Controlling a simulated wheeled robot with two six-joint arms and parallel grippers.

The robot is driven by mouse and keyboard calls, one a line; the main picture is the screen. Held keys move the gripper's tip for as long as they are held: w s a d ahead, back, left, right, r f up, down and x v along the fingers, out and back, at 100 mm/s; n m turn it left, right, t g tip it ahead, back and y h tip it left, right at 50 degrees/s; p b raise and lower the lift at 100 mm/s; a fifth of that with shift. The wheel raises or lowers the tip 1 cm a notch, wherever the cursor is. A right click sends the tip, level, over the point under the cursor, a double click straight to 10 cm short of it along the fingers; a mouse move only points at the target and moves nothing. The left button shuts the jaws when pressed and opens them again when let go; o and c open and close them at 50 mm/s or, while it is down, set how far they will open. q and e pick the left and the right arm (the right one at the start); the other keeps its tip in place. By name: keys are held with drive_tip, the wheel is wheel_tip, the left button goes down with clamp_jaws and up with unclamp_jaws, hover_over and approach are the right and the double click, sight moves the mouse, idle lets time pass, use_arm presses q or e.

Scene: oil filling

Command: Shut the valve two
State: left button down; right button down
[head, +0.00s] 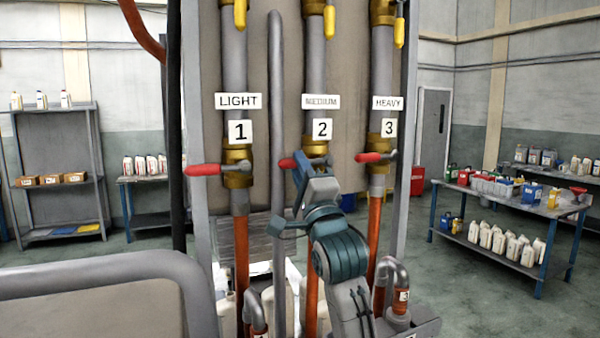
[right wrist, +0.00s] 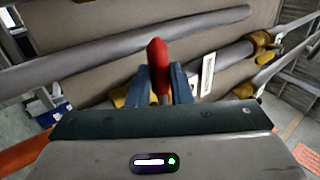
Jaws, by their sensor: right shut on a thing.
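Valve two is on the middle pipe, under the "MEDIUM" and "2" labels (head: 322,129). Its red handle (head: 287,163) points left, across the pipe, and its brass body (head: 316,148) is partly hidden by my right gripper (head: 301,172). In the right wrist view the red handle (right wrist: 158,62) stands between the two blue fingers (right wrist: 162,88), which are shut on it. My left gripper is not in view.
Valve one's red handle (head: 203,170) and valve three's red handle (head: 373,157) also point left. A grey vertical pipe (head: 276,110) stands between pipes one and two. A grey rail (head: 110,268) is at the lower left. Shelves and a table (head: 505,205) with bottles stand well behind.

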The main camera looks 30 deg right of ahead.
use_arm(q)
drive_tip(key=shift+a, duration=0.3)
use_arm(e)
drive_tip(key=shift+r, duration=0.15)
drive_tip(key=c, duration=1.3)
unclamp_jaws()
use_arm(q)
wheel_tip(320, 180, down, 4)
drive_tip(key=b, duration=0.3)
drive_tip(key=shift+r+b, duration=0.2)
drive_tip(key=shift+b, duration=0.15)
use_arm(e)
drive_tip(key=v, duration=1.1)
drive_tip(key=shift+d, duration=0.1)
